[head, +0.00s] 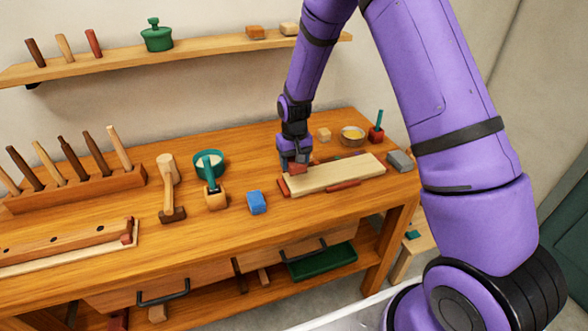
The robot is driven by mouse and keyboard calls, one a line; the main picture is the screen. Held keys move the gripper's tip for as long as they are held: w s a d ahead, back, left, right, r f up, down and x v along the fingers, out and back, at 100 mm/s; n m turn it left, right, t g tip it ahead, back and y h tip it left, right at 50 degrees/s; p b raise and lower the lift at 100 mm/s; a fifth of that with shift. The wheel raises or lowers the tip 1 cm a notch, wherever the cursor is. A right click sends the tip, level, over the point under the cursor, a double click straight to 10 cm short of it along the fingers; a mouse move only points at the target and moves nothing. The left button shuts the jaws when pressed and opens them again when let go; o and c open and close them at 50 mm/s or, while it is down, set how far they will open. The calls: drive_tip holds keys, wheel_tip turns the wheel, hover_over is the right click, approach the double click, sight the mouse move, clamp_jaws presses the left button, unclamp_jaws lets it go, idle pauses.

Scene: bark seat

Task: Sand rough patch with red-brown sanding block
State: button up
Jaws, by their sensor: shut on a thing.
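My gripper (294,162) is at the left end of a pale wooden board (340,174) on the workbench. It is shut on a red-brown sanding block (300,168), which is partly hidden by the fingers. The block is at or just above the board's surface; I cannot tell if it touches. Red-brown strips lie along the board's edges, one in front (343,186) and one at the left end (283,186). I cannot make out the rough patch on the board.
A grey block (400,161) is off the board's right end. Behind are a small wooden cube (324,134), a bowl with yellow contents (352,135) and a red holder (376,135).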

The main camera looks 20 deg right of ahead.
drive_tip(key=shift+r, duration=1.45)
